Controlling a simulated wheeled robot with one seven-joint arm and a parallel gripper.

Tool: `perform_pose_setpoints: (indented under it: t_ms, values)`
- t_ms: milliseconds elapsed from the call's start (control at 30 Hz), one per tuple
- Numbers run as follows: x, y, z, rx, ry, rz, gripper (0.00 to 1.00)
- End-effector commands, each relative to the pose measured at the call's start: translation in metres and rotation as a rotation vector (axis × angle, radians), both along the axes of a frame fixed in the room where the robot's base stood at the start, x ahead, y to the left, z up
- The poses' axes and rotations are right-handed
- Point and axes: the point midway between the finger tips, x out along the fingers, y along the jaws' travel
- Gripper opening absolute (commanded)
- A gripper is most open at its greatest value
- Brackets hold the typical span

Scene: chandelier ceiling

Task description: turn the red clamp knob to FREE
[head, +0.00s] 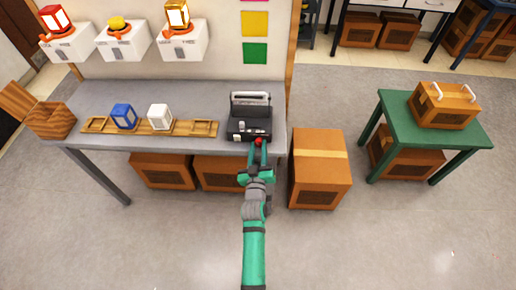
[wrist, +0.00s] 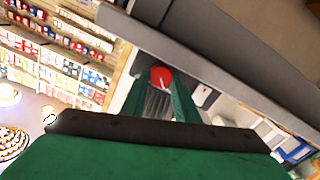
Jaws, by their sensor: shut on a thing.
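My gripper (head: 258,148) is at the front edge of the grey bench's right end, against a black device (head: 250,112) with a pale bar on top. A round red knob (head: 258,141) sits on the device's front. In the wrist view the red knob (wrist: 160,77) carries a white line and lies between my green fingers (wrist: 160,100), which are shut on it. Any lettering around it is not readable. On the wall, three white boxes, left (head: 66,43), middle (head: 123,40) and right (head: 182,41), carry orange-red knobs and lettering that seems to include FREE.
A red lantern (head: 55,19), a yellow block (head: 117,22) and a lit yellow lantern (head: 177,14) top the boxes. A wooden tray (head: 180,128) holds blue (head: 124,116) and white (head: 160,116) lanterns. A brown crate (head: 320,170) stands right of the bench.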

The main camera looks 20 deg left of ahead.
Motion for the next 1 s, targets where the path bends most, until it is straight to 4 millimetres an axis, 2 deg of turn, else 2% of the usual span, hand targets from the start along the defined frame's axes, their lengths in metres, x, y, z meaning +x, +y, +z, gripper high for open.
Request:
perform_pose_setpoints:
  t_ms: [267,667,700,767,1000]
  values:
    - [-0.0016,0.0016,-0.0006,-0.063,-0.018,0.003,0.05]
    - [-0.0012,0.0018,-0.0007,-0.070,-0.019,0.003,0.05]
    - [-0.0011,0.0019,-0.0006,-0.070,-0.019,0.003,0.30]
    - [-0.0010,0.0022,-0.0005,-0.070,-0.020,0.003,0.44]
    - [0.0012,-0.0053,-0.0004,-0.069,-0.020,-0.009,0.46]
